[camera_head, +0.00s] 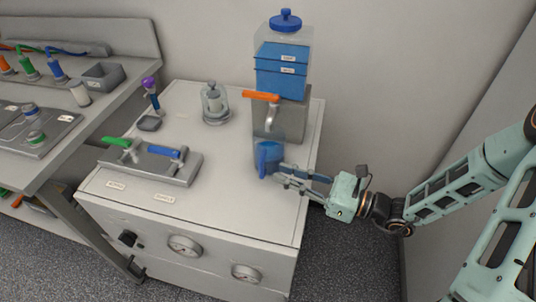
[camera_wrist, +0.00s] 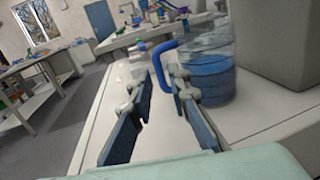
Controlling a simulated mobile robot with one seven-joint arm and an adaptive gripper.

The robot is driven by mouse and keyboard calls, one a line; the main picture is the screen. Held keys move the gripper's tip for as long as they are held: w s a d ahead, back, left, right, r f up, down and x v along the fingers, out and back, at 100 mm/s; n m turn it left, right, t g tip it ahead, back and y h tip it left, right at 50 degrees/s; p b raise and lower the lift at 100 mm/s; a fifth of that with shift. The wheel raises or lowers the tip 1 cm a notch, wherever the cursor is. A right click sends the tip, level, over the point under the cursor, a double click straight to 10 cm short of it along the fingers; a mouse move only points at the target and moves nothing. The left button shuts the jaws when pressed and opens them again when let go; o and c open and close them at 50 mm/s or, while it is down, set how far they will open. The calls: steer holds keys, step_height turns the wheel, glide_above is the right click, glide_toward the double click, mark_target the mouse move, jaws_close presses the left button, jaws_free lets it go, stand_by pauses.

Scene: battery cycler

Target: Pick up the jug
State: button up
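The jug (camera_head: 268,155) is clear with blue contents and a blue handle. It stands on the white cabinet top, below the orange-handled tap (camera_head: 262,97) of the dispenser. In the wrist view the jug (camera_wrist: 207,72) is right of centre, with its handle (camera_wrist: 160,58) toward the left. My gripper (camera_head: 277,176) is at the jug's handle side, low over the cabinet top. In the wrist view my gripper (camera_wrist: 160,82) has its fingers apart, and the handle lies at the fingertips, close to the right finger. I cannot tell whether a finger touches it.
The dispenser's grey stand (camera_head: 290,122) is right behind the jug. A glass bell jar (camera_head: 215,103) and a green-and-blue valve block (camera_head: 150,162) stand to the left on the cabinet (camera_head: 225,205). A side bench (camera_head: 85,120) is farther left. The cabinet's front area is clear.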

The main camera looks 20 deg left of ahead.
mark_target(262, 167)
steer(key=a, duration=0.7)
steer(key=shift+w, duration=0.1)
jaws_close()
